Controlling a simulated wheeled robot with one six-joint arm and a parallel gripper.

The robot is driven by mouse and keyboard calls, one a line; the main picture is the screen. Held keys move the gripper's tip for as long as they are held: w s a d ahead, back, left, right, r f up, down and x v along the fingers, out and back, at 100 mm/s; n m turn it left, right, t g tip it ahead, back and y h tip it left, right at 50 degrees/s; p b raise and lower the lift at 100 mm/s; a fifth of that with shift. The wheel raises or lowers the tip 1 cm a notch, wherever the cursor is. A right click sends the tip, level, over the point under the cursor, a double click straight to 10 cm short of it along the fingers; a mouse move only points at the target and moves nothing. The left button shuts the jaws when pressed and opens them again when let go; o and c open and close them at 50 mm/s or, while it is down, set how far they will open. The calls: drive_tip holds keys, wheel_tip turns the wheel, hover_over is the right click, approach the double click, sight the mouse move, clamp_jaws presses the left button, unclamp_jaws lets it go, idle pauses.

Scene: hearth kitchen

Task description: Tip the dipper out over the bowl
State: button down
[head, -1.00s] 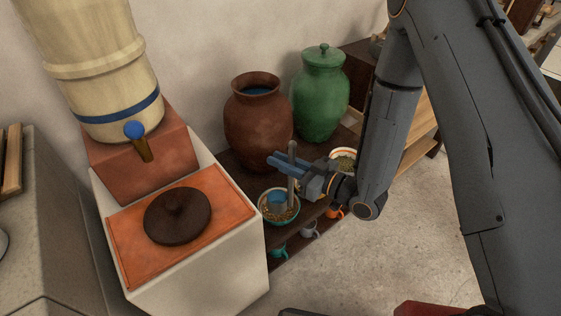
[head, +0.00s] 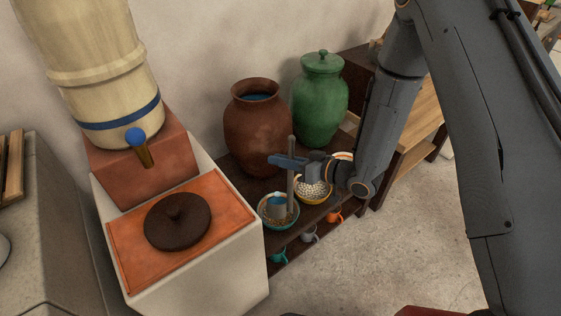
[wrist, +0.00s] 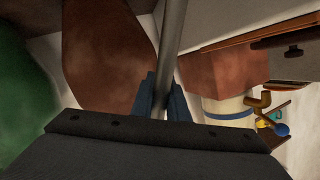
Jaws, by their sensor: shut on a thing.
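The dipper is a grey cup (head: 278,209) with a tall upright grey handle (head: 291,180). Its top looks blue inside, like water. My gripper (head: 291,162) is shut on the handle, which also shows between the fingers in the wrist view (wrist: 173,40). The cup is upright and appears within or just over the teal-rimmed bowl (head: 263,217) on the dark shelf; I cannot tell whether they touch. The bowl has a brownish speckled inside, partly hidden by the cup. The cup is out of sight in the wrist view.
A yellow-rimmed bowl (head: 327,197) with pale contents stands just right. Behind are a brown jar (head: 258,130) with blue inside and a lidded green jar (head: 320,105). Mugs (head: 278,257) hang below the shelf edge. The white stand (head: 205,285) is left; open floor (head: 400,260) is right.

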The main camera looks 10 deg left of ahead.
drive_tip(key=w+f+m+g+h+b, duration=0.1)
drive_tip(key=w+f+m+g+b, duration=0.2)
drive_tip(key=f, duration=0.3)
drive_tip(key=w+a+f+m+g+h+b, duration=0.1)
drive_tip(key=w+f+m+g+h+b, duration=0.1)
drive_tip(key=w+f+m+g+b, duration=0.1)
drive_tip(key=shift+w+a+f+m+g, duration=0.2)
drive_tip(key=shift+w+f+m+g, duration=0.6)
drive_tip(key=shift+f, duration=0.85)
idle(0.9)
drive_tip(key=shift+s, duration=0.15)
idle(1.3)
